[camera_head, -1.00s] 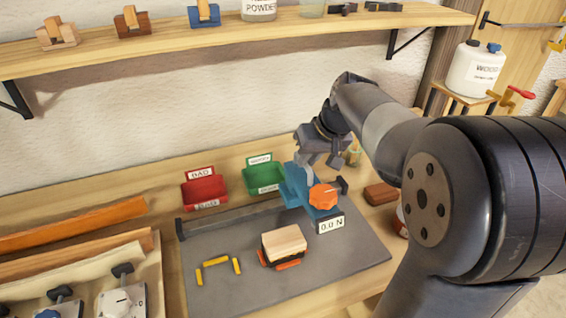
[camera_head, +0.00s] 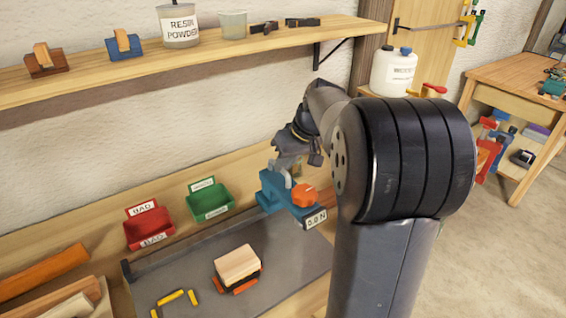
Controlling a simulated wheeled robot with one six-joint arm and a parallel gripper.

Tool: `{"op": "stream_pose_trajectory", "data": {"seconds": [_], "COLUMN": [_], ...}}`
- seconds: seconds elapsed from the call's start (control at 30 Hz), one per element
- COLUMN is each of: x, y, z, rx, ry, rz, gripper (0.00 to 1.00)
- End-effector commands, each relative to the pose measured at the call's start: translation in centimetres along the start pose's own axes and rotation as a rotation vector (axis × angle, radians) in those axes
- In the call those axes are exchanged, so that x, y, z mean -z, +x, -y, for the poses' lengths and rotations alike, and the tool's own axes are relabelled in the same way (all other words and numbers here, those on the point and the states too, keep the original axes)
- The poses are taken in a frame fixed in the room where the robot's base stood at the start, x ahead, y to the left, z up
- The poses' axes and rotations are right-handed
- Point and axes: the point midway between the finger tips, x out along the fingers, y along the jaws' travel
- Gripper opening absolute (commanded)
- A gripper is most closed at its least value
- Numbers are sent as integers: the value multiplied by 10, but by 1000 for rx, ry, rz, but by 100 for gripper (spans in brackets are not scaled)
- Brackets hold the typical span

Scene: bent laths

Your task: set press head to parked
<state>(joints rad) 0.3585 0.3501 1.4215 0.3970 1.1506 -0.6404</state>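The press is blue with an orange knob (camera_head: 304,195) and stands at the back right of the grey bench plate (camera_head: 190,287). Its blue body (camera_head: 272,194) is partly covered by my arm's end. A small white display (camera_head: 316,218) on its front seems to read 5.0 N. My gripper (camera_head: 288,181) is at the top of the press, by the blue body and just behind the knob. Its fingers are small and partly hidden, so I cannot tell whether they touch or grip anything. A stack with a pale wood block (camera_head: 237,262) lies on the plate, in front and left of the press.
A red bin (camera_head: 149,227) and a green bin (camera_head: 210,202) stand behind the plate. Yellow pieces (camera_head: 178,298) lie on its front left. A shelf (camera_head: 200,58) runs above, carrying a resin powder jar (camera_head: 180,25). A white jug (camera_head: 393,72) stands right.

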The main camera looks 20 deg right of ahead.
Motion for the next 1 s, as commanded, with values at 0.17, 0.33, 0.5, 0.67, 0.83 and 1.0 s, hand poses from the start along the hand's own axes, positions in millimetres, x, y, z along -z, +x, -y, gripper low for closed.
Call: {"op": "stream_pose_trajectory", "data": {"seconds": [0.17, 0.33, 0.5, 0.67, 0.83, 1.0], "x": [0, 0, 0, 0, 0, 1], "y": [-1, 0, -3, -22, -58, -89], "z": [-1, 0, 0, 0, -1, -1], "rx": [-2, 0, 1, -1, -3, -3], "ry": [1, 1, 1, 2, 2, 2], "rz": [-2, -1, -2, -4, -5, -5], "gripper": [30, 34, 34, 34, 34, 34]}}
